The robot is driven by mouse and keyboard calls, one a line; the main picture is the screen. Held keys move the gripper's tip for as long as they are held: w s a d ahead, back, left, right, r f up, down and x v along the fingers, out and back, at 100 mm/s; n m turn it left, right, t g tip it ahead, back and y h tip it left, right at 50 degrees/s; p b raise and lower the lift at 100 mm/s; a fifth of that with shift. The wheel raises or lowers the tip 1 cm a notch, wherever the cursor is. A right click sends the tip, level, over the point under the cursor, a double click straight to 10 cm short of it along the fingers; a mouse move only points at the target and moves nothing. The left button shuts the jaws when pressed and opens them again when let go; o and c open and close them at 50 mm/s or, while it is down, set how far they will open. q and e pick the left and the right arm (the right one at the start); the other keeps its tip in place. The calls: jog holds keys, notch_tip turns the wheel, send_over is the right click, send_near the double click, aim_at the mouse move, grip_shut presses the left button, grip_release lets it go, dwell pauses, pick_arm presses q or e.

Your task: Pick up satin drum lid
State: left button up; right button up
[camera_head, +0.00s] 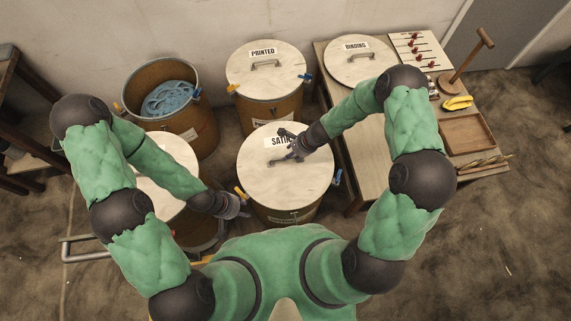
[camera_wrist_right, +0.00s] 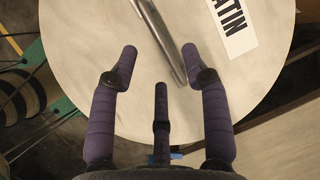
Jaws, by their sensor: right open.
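The satin drum lid (camera_head: 287,190) is a pale round disc lying flat on the middle drum, with a white label (camera_head: 279,141) on it. In the right wrist view the lid (camera_wrist_right: 80,50) fills most of the picture, and its metal bar handle (camera_wrist_right: 158,38) runs slantwise ahead of my fingers. My right gripper (camera_wrist_right: 160,62) is open over the lid close to the handle; it does not grip it. In the head view my right gripper (camera_head: 284,151) partly hides the handle. My left gripper (camera_head: 238,206) hangs at the lid's lower left; its finger opening is unclear.
The printed drum lid (camera_head: 290,72) sits on a drum behind. An open drum (camera_head: 203,118) holds blue material (camera_head: 170,98). A table (camera_head: 365,165) at the right bears the binding lid (camera_head: 345,68), a wooden tray (camera_head: 465,136) and a yellow item (camera_head: 458,102). Another pale lid (camera_head: 150,195) is at left.

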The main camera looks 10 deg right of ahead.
jog(key=b, duration=0.2)
send_over(287, 163)
jog(key=f, duration=0.4)
jog(key=shift+s+d+f, duration=0.1)
jog(key=shift+s+f, duration=0.1)
jog(key=shift+f, duration=0.15)
jog(key=shift+w+a+f, duration=0.15)
jog(key=shift+a+f, duration=0.05)
jog(key=shift+f, duration=0.25)
jog(key=shift+r, duration=0.1)
grip_shut()
